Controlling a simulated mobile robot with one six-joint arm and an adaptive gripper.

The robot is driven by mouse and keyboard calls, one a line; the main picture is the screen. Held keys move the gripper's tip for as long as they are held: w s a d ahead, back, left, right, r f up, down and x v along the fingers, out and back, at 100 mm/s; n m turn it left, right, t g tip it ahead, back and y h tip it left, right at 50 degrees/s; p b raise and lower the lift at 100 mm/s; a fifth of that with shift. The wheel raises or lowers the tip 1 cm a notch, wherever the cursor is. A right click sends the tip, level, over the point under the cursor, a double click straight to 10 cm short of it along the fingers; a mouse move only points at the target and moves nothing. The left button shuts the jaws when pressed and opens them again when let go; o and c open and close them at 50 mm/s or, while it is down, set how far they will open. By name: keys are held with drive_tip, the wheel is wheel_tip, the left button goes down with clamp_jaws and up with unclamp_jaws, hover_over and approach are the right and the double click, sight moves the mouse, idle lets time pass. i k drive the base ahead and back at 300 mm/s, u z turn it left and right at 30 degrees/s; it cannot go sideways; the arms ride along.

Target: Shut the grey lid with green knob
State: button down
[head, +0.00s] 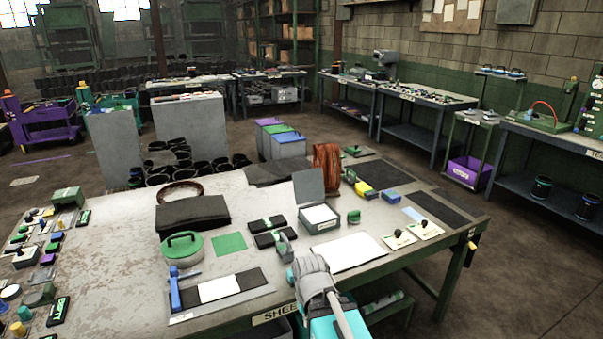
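A small grey box (322,227) stands on the large worktable, right of its middle, with a pale surface showing inside. Its grey lid (309,187) is open, tilted up at the back of the box. I cannot make out a green knob on the lid from this side. A separate small green round piece (354,216) stands on the table just right of the box. My arm comes in from the bottom edge, grey and teal, with its end (311,268) in front of and below the box, apart from the lid.
A green round tin with a handle (182,248), a black folded cloth (192,215) and black cases (267,232) lie left of the box. A white sheet (348,252) lies in front. A copper-coloured coil (327,166) stands close behind the lid; yellow and blue items lie right.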

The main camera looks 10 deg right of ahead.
sight(308, 185)
drive_tip(key=u, duration=0.05)
drive_tip(key=i, duration=0.95)
drive_tip(key=z, duration=0.05)
